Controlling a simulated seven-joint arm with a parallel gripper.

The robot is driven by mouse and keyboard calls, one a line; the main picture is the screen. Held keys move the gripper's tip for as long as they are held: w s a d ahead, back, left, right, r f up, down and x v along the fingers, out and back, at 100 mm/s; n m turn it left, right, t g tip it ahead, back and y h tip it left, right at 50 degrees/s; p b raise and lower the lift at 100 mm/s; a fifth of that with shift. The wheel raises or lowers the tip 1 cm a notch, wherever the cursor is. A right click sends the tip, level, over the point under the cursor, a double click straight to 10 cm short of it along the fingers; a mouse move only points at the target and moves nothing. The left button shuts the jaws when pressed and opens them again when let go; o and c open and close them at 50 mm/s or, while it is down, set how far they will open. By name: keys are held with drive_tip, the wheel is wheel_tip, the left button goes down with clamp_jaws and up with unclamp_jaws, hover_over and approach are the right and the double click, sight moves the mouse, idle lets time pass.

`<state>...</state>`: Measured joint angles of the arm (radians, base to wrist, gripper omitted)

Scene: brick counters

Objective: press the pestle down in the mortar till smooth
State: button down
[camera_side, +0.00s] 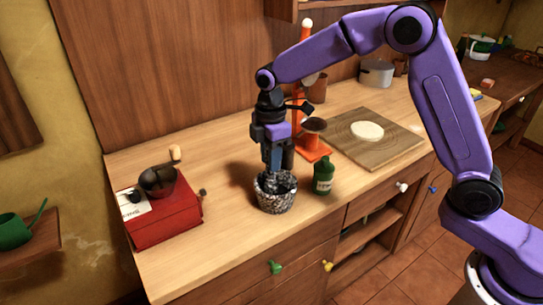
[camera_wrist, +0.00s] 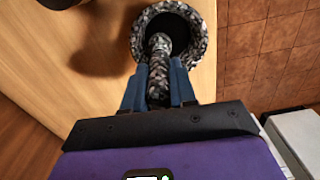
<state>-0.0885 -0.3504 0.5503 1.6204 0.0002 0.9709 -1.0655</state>
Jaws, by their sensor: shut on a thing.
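The speckled stone mortar (camera_side: 276,197) stands on the wooden counter near its front edge. It also shows at the top of the wrist view (camera_wrist: 206,42), with a dark hollow. The speckled pestle (camera_wrist: 160,62) is between the fingers of my gripper (camera_wrist: 158,88), which is shut on it. The pestle's far end reaches over the near rim into the mortar's opening in the wrist view. In the side view my gripper (camera_side: 277,160) points down just above the mortar and hides most of the pestle. I cannot see whether the tip touches the bottom, or what the mortar holds.
A green bottle (camera_side: 323,175) stands close to the right of the mortar. A red grinder (camera_side: 165,215) with a crank is at the left. Behind are an orange stand (camera_side: 315,150) and a board (camera_side: 390,148) with dough (camera_side: 367,131). The counter between grinder and mortar is clear.

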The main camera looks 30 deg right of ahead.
drive_tip(key=shift+f, duration=1)
drive_tip(key=shift+r, duration=1.05)
drive_tip(key=shift+f, duration=0.1)
drive_tip(key=shift+f, duration=0.95)
drive_tip(key=shift+r, duration=0.1)
drive_tip(key=shift+r, duration=0.95)
